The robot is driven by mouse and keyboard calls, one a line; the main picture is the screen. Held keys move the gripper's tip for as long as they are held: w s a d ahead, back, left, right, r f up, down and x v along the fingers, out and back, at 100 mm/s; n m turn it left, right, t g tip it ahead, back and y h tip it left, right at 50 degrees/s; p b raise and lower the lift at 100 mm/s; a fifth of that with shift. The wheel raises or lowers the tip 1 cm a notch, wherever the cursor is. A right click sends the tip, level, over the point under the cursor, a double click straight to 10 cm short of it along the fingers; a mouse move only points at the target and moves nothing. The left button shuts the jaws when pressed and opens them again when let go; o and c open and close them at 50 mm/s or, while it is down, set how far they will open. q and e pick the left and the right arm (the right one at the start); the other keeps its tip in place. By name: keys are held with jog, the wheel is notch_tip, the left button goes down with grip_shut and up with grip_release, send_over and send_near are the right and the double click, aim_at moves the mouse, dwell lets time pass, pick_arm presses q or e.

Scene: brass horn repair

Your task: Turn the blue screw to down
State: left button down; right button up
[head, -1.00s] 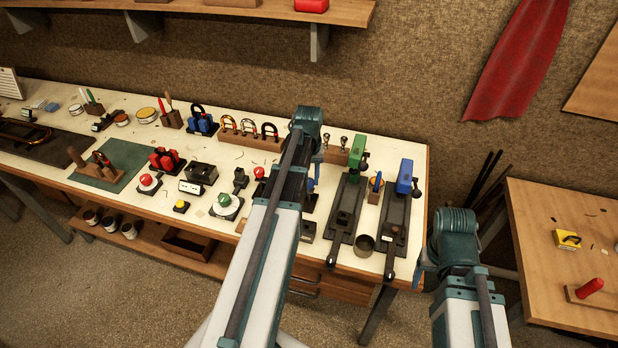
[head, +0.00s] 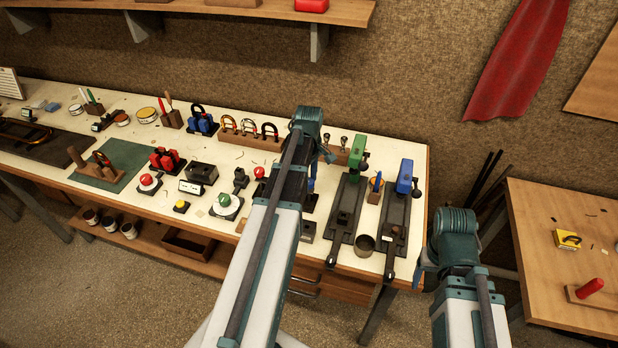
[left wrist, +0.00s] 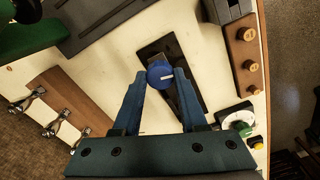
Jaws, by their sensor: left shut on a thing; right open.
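The blue screw (left wrist: 160,73) is a round blue knob with a white mark on its face. In the left wrist view the mark points to the right. The knob stands over a dark plate (left wrist: 188,88) on the pale bench top. My left gripper (left wrist: 160,76) is shut on the knob, with one blue finger on each side of it.
A green vise (head: 357,152) and a blue vise (head: 405,177) stand to the right of my left arm. Hooks (left wrist: 48,128) on a wooden strip and a wooden block with pegs (left wrist: 246,50) flank the plate. A green knob (head: 224,201) sits to the left.

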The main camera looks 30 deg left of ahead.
aim_at(309, 180)
pick_arm(q)
jog(key=shift+n, duration=1.1)
jog(key=shift+c, duration=2.2)
grip_release()
jog(key=shift+r, duration=0.2)
notch_tip(309, 180, up, 14)
jog(key=p, duration=1.4)
jog(key=shift+f, duration=0.25)
